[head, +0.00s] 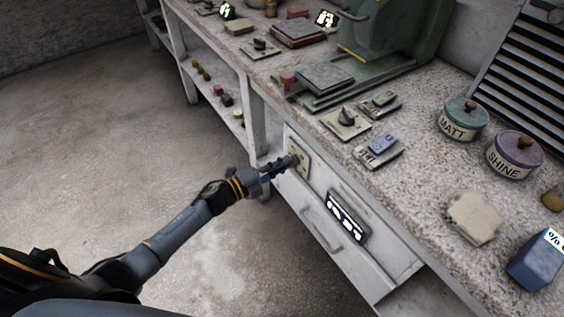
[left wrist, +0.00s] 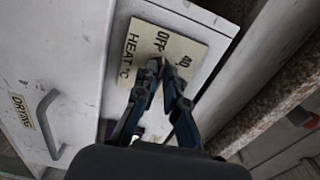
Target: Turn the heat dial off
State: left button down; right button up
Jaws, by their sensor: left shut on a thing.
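The heat dial's cream plate (left wrist: 133,48) is on the white cabinet front, marked HEAT °C, OFF and 40 in the left wrist view. In the head view the plate (head: 301,160) sits just below the worktop edge. My left gripper (left wrist: 163,72) is at the plate, its two fingertips close together near the OFF mark. It is shut on the heat dial, whose knob is mostly hidden by the fingers; I cannot tell where it points. In the head view my left gripper (head: 287,164) reaches the plate from the left. My right gripper is not in view.
A drawer with a handle (head: 322,232), labelled DRYING in the wrist view, and a dark lit display (head: 347,217) are close to the plate. The speckled worktop (head: 400,185) overhangs above, with jars and switch plates. The floor at left is clear.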

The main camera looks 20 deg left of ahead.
pick_arm(q)
jog(key=shift+f+n, duration=0.1)
jog(key=shift+n, duration=1.1)
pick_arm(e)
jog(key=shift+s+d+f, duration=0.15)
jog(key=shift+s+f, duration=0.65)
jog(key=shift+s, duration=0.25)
pick_arm(q)
jog(key=c, duration=1.4)
grip_release()
jog(key=v, duration=1.2)
jog(key=shift+a, duration=0.1)
jog(key=shift+p, duration=0.3)
